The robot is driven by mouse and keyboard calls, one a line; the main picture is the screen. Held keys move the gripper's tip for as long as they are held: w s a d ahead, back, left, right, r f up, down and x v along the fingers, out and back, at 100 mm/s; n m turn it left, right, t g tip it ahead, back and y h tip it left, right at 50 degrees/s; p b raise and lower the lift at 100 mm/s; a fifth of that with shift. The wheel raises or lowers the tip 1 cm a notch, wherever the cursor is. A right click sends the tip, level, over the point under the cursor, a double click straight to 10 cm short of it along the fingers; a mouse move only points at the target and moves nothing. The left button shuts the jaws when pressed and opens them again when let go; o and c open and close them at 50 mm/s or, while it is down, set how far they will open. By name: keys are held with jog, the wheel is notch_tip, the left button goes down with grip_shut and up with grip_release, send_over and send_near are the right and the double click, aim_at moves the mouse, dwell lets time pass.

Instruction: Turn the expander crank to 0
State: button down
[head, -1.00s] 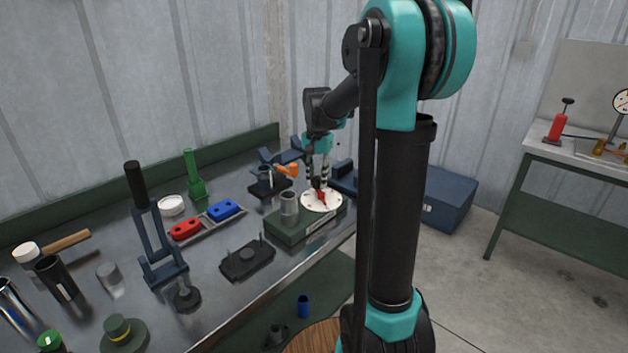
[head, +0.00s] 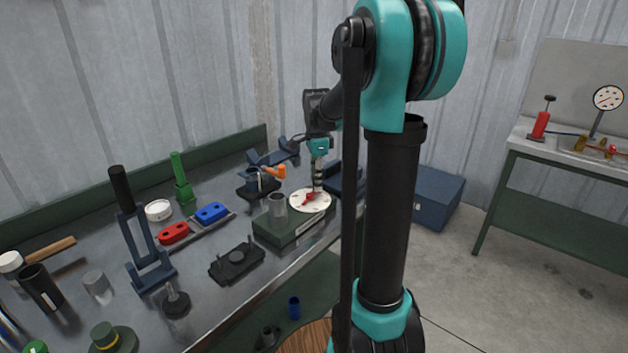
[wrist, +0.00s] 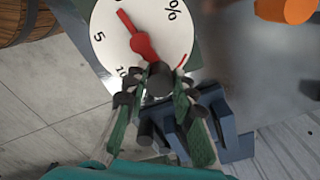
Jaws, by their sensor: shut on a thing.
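The expander (head: 292,228) is a dark green box on the bench with a white dial (head: 324,203) on top. The dial also shows in the wrist view (wrist: 108,55), with marks 5, 10 and %. The red crank (wrist: 143,45) turns over the dial; its thin tip points up-left, close to a mark cut off by the top edge that looks like 0. In the head view the crank (head: 309,198) looks small. My gripper (wrist: 160,88) is shut on the crank's dark knob (wrist: 160,73), at the end opposite the tip. It also shows in the head view (head: 318,189).
A grey cylinder (head: 277,206) stands on the expander's left part. A blue fixture with an orange handle (head: 273,172) is behind it, and a blue block (head: 345,178) lies to the right. Red and blue blocks and a black lever press (head: 140,230) stand left.

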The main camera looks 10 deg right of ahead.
jog(key=shift+s+d+m, duration=0.2)
jog(key=shift+d+m, duration=0.05)
jog(key=shift+m, duration=0.65)
jog(key=c, duration=1.3)
grip_release()
jog(key=shift+o, duration=0.2)
notch_tip(320, 180, up, 12)
jog(key=shift+s, duration=0.15)
